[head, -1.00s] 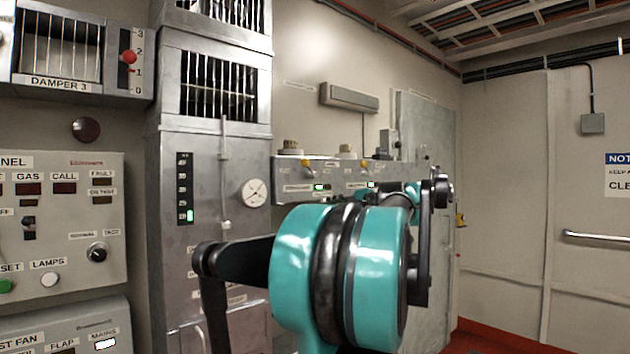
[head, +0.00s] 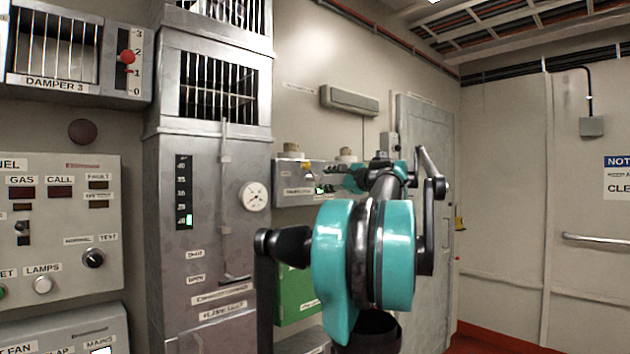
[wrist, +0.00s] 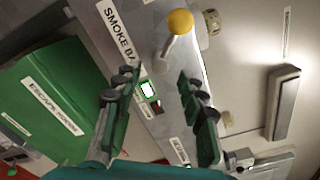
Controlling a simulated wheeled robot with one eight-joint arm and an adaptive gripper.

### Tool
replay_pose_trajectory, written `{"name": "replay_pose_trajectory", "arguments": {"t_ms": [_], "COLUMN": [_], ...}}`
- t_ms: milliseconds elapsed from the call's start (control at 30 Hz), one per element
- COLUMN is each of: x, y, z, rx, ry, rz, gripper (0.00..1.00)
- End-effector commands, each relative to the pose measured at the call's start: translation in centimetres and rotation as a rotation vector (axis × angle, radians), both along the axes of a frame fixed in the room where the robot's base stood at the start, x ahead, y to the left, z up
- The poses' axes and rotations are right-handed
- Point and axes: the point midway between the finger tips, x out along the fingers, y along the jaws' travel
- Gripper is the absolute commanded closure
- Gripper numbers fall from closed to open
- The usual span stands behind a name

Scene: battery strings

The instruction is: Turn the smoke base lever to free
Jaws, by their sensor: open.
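The smoke base lever, with a yellow ball knob (wrist: 180,22) on a pale stem, shows at the top of the wrist view. It stands on a grey panel (wrist: 185,62) beside a label partly cut off, reading "SMOKE BA". In the head view the panel (head: 290,188) is on the wall, with a yellow knob (head: 308,166) near its left end. My gripper (wrist: 158,80) is open and empty. Its two fingers straddle the panel in the picture, and the knob lies beyond the fingertips, apart from them. In the head view my arm hides the fingers and the panel's right part.
A lit indicator (wrist: 149,90) sits on the panel between the fingers in the picture. A green escape hoods box (wrist: 45,100) is mounted below the panel. A tall grey duct (head: 215,200) with a gauge stands to the left. A door (head: 430,180) is to the right.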

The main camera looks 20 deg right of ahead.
Motion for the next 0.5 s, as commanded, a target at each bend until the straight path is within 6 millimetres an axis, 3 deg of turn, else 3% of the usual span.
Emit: {"name": "replay_pose_trajectory", "arguments": {"t_ms": [200, 500], "x": [3.6, 5.5], "y": [1.4, 2.0], "z": [0.0, 0.0], "rx": [0.000, 0.000], "ry": [0.000, 0.000], "rz": [0.002, 0.000], "gripper": [0.59, 0.59]}}
